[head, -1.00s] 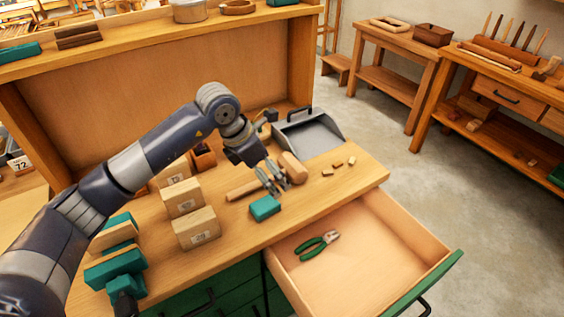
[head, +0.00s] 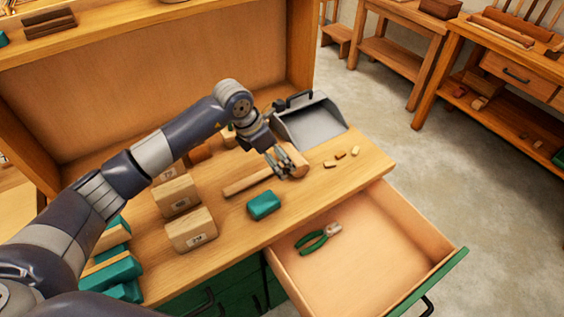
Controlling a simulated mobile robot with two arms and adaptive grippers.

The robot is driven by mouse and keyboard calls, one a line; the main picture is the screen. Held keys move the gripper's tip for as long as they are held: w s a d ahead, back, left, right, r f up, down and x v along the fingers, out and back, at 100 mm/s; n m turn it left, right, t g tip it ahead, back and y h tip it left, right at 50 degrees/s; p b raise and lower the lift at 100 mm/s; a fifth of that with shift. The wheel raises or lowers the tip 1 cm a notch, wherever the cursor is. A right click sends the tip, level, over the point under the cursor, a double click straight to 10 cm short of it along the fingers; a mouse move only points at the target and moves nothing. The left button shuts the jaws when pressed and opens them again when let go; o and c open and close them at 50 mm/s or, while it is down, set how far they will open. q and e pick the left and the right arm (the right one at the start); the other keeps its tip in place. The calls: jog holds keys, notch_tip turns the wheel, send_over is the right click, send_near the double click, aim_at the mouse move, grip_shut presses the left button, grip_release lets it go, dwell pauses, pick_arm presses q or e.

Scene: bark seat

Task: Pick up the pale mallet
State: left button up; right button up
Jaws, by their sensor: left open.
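The pale mallet (head: 247,182) lies on the wooden bench, its handle pointing left and its rounded head at the right end. My left gripper (head: 286,170) is at the mallet's head end, with its fingers apart and pointing down. The fingers partly hide the head, and I cannot tell whether they touch it. My right gripper does not show.
A teal block (head: 264,205) lies just in front of the mallet. A grey dustpan (head: 310,121) is behind it, and small wood scraps (head: 341,155) lie to the right. Numbered wooden blocks (head: 191,230) stand left.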

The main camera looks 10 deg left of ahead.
aim_at(281, 163)
pick_arm(q)
jog(key=p+x, duration=0.1)
jog(key=x, duration=0.2)
jog(key=shift+w+d, duration=0.1)
jog(key=shift+w+d+f, duration=0.1)
jog(key=shift+f, duration=0.3)
jog(key=c, duration=1.3)
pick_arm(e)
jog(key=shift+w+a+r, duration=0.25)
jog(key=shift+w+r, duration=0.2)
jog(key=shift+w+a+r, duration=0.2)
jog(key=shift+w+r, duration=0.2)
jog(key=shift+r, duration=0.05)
